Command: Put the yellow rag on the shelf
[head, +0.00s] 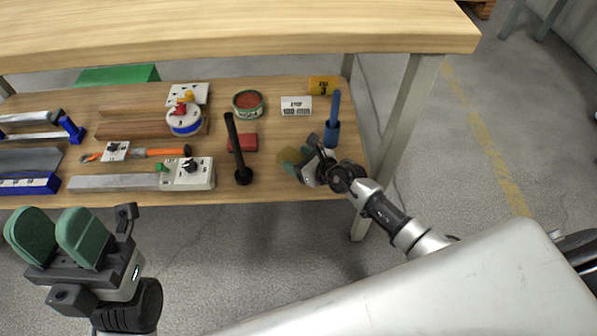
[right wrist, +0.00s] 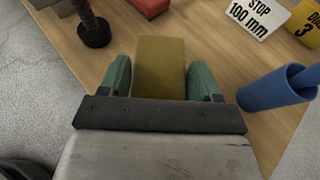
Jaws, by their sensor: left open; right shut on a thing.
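The yellow rag (right wrist: 160,68) is a mustard-yellow folded block between the green fingers of my right gripper (right wrist: 160,78) in the right wrist view. In the head view the rag (head: 287,156) shows at the front right of the wooden shelf (head: 290,182), partly hidden by my right gripper (head: 298,163). My right gripper is shut on it. I cannot tell whether the rag touches the shelf or is just above it. My left gripper (head: 58,228) is open and empty, in front of the shelf at the lower left.
A blue cup-like holder (right wrist: 268,92) stands close right of the rag. A black upright rod (head: 236,150) and a red block (head: 243,143) are to its left. A STOP block (head: 296,106) and a tin (head: 248,103) lie behind. The tabletop (head: 250,28) overhangs the shelf; a metal leg (head: 400,125) stands at right.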

